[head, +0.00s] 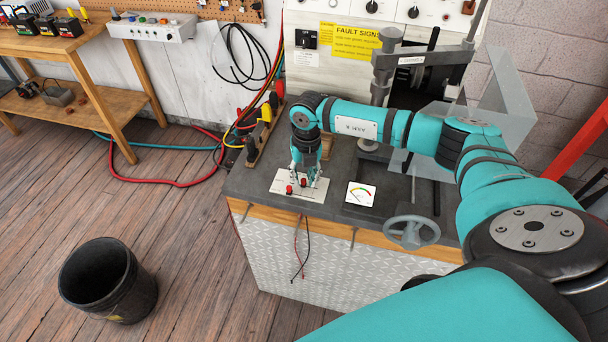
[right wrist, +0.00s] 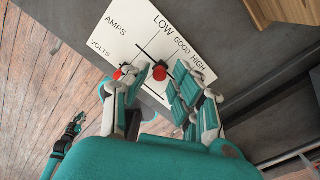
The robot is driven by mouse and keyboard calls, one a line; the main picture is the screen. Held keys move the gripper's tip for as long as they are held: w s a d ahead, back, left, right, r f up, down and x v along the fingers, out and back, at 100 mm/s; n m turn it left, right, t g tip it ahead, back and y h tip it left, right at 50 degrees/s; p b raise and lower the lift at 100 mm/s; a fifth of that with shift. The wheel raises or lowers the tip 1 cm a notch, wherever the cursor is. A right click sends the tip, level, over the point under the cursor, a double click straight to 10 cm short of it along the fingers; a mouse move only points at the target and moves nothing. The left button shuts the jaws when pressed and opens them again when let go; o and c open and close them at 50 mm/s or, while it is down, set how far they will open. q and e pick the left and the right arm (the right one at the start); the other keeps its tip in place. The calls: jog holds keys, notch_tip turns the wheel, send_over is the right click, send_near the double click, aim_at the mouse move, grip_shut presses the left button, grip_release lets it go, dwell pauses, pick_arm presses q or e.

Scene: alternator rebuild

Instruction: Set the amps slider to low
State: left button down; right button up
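The white panel (head: 298,188) lies on the grey bench. In the right wrist view the panel (right wrist: 112,42) reads AMPS, VOLTS, LOW, GOOD and HIGH. The red amps slider knob (right wrist: 159,74) appears near mid-slot, roughly by GOOD; fingers hide part of its slot. The red volts knob (right wrist: 117,75) is left of it, partly behind a finger. My right gripper (right wrist: 165,72) is open, pointing down with its fingers either side of the amps knob; contact is unclear. It also shows in the head view (head: 304,178). My left gripper (right wrist: 75,125) is small, over the floor.
A dial meter (head: 361,194) stands right of the panel, with a grey handwheel (head: 411,231) at the bench front. Red and black leads hang below the panel. A black bucket (head: 108,280) stands on the wooden floor. A clear shield (head: 490,105) is behind my right arm.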

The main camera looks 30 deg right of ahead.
grip_shut()
jog(key=shift+w, duration=0.1)
